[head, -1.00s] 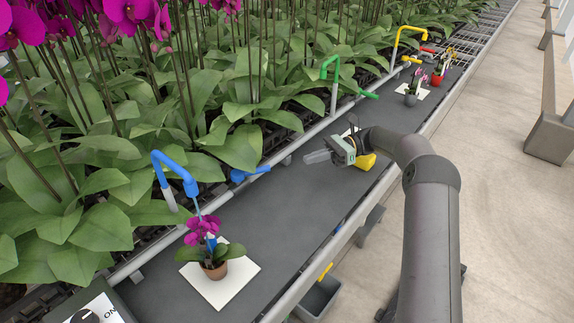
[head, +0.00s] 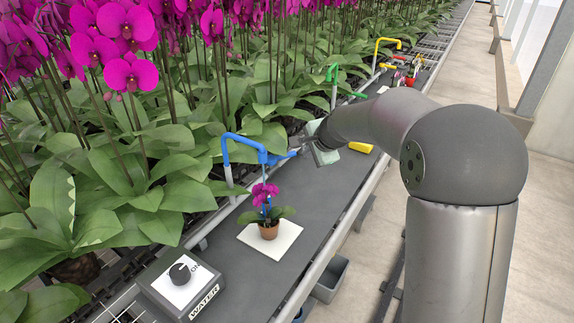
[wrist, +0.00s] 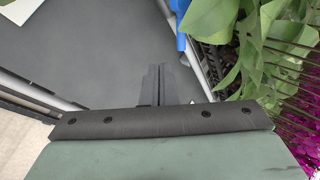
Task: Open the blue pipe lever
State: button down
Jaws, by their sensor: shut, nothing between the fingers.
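The blue pipe (head: 244,139) arches over a potted magenta orchid (head: 267,228) in the head view. Its blue lever (head: 284,157) lies low to the right of the spout, along the bench's plant-side edge. A blue part also shows at the top of the wrist view (wrist: 181,22). My gripper (head: 301,146) is close to the lever's right end in the head view. In the wrist view my gripper's dark fingers (wrist: 156,68) are together and empty, with the blue part ahead and to their right. I cannot tell whether the fingers touch the lever.
The orchid stands on a white square (head: 255,240) on the dark bench. A WATER box (head: 182,281) with a black dial is at the near end. Green (head: 334,75) and yellow (head: 386,42) pipes stand farther along. Large leaves crowd the plant side. A grey bin (head: 331,278) hangs below the bench.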

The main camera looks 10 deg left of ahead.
jog(key=w+r+p+x, duration=0.1)
jog(key=w+x, duration=0.1)
jog(key=x, duration=1.1)
jog(key=shift+a+r, duration=0.25)
jog(key=shift+a, duration=0.1)
jog(key=shift+w, duration=0.1)
